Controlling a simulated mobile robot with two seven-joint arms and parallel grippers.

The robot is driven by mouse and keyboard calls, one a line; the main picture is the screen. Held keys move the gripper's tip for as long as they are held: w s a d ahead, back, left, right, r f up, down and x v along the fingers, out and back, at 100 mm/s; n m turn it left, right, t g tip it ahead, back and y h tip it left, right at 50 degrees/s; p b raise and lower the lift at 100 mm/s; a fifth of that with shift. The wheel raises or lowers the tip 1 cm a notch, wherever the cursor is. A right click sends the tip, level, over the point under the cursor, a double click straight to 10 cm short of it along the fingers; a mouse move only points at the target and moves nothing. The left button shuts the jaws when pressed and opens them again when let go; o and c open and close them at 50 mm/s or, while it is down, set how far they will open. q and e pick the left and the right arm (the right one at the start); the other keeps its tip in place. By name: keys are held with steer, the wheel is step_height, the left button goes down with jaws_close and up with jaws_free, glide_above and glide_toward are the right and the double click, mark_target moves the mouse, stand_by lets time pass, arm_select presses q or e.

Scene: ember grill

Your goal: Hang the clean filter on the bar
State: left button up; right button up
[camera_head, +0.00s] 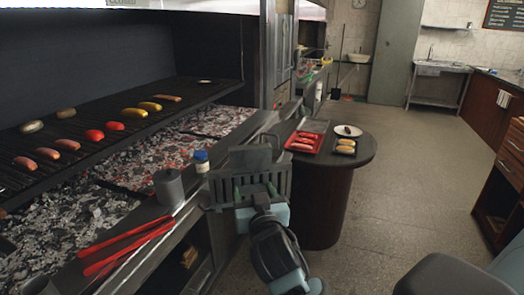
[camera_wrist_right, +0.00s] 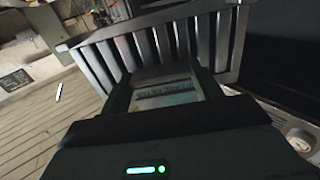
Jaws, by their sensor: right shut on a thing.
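My right gripper (camera_head: 256,194) is shut on the filter (camera_head: 246,162), a dark grey metal piece with upright slats. It holds the filter above the front ledge of the grill, left of the round table. In the right wrist view the slatted filter (camera_wrist_right: 228,45) spans the top, with the gripper's two fingers (camera_wrist_right: 163,88) against it. Its far side is hidden there. I cannot clearly make out which part is the bar; hooks and hanging items (camera_head: 312,68) show further back beside the metal column. My left gripper is not in view.
Sausages and vegetables lie on the grate (camera_head: 190,92) over embers. A round table (camera_head: 362,153) bears a red tray (camera_head: 293,147) and a plate (camera_head: 348,131).

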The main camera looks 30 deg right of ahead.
steer(key=s+a+f+n+y, duration=0.2)
steer(key=s+a+f+y, duration=0.1)
steer(key=s, duration=0.3)
steer(key=s+a+f+n+t+y, duration=0.1)
steer(key=s+a+f+n+y, duration=0.1)
steer(key=s+a+f, duration=0.2)
step_height(320, 180, down, 2)
steer(key=shift+s+f+y, duration=0.15)
steer(key=shift+s+y, duration=0.25)
steer(key=shift+s, duration=0.8)
